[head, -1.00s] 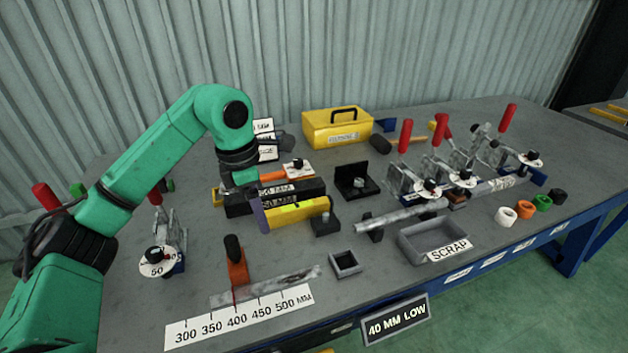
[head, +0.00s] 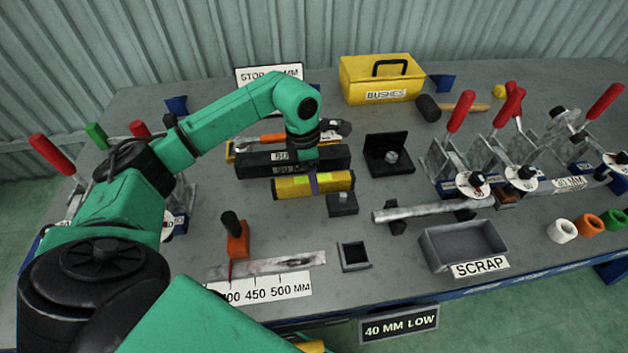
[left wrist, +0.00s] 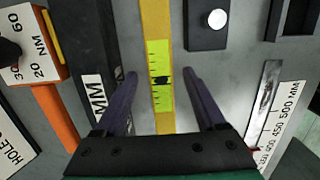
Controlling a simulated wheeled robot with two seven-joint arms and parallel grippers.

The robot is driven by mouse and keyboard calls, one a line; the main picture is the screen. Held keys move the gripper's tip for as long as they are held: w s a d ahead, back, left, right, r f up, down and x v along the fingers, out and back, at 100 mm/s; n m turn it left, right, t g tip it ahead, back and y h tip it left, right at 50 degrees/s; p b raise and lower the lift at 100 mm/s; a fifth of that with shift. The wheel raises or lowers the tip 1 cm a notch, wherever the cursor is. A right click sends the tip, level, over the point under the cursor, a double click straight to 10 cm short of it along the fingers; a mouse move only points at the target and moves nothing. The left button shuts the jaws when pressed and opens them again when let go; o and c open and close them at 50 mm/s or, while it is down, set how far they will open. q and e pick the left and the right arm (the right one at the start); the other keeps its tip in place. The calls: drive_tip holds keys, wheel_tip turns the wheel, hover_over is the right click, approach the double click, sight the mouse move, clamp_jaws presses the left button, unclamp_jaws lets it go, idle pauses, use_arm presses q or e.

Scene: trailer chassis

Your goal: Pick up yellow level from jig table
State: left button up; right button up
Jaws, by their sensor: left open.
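The yellow level (head: 290,187) lies on the grey jig table (head: 300,223), in front of the black blocks. In the left wrist view the level (left wrist: 158,115) runs between my two purple fingers, its green vial facing up, with a gap on each side. My left gripper (head: 313,184) is open and reaches down from above at the level, right of its middle in the head view. In the left wrist view the gripper (left wrist: 161,80) stands apart from the level on both sides. My right gripper is not in view.
Black blocks (head: 258,164) lie just behind the level. A small dark block (head: 342,205) stands at its right end. A grey scrap bin (head: 463,243), a pipe on supports (head: 430,211) and red-handled clamps (head: 460,110) are to the right. A yellow bushes box (head: 382,82) stands behind.

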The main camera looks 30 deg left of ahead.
use_arm(q)
drive_tip(key=shift+f, duration=0.75)
drive_tip(key=shift+d+f, duration=0.1)
drive_tip(key=shift+f, duration=0.35)
clamp_jaws()
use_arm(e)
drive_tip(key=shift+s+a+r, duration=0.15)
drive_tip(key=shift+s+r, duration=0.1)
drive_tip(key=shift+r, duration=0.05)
